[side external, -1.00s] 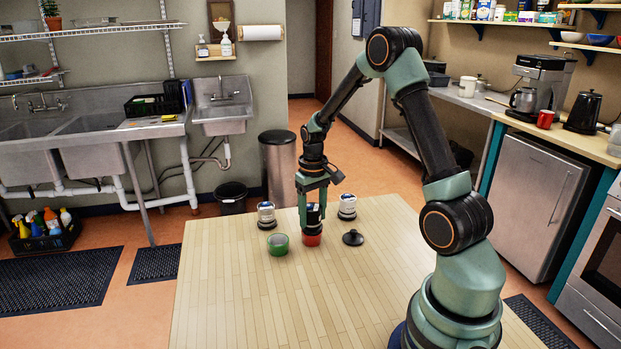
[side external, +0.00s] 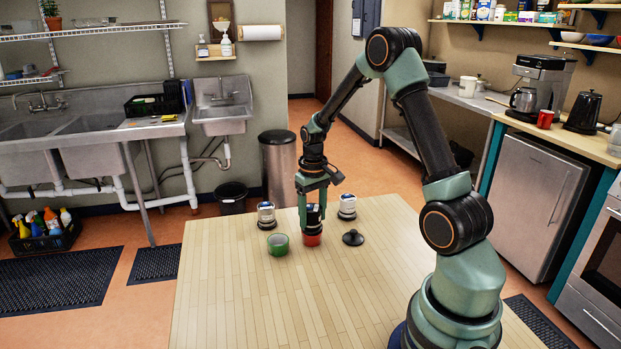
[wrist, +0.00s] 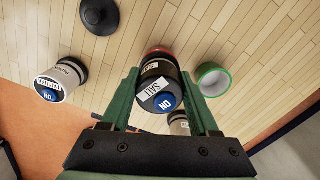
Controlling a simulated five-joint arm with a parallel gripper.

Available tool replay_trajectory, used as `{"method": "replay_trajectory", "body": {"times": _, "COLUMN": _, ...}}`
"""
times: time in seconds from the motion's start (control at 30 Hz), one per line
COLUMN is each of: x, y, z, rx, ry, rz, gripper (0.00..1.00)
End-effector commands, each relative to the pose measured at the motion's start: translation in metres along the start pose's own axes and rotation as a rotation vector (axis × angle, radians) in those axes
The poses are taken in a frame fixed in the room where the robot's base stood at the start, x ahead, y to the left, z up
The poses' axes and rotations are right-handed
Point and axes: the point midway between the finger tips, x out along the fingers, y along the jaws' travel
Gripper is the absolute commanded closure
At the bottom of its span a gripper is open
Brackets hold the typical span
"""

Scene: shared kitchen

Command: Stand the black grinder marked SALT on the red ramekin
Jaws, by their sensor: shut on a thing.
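The black grinder marked SALT (wrist: 152,87) is upright between the fingers of my gripper (side external: 313,205), which is shut on it. Its blue-topped end faces the wrist camera. The red ramekin (side external: 312,240) is directly under the grinder, and its red rim (wrist: 158,50) shows just past the grinder's base in the wrist view. The base meets the ramekin in the side view; I cannot tell whether the grinder's weight rests there.
A green ramekin (side external: 278,244) stands to the left. White grinders stand at the back left (side external: 266,214) and back right (side external: 347,207). A black knobbed disc (side external: 353,238) lies to the right. The front of the wooden table (side external: 260,310) is clear.

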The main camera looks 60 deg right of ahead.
Motion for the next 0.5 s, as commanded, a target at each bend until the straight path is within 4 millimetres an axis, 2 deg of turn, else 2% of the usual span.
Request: {"method": "replay_trajectory", "body": {"times": 0.5, "x": 0.0092, "y": 0.0001, "z": -0.0006, "rx": 0.000, "ry": 0.002, "rz": 0.000, "gripper": 1.00}}
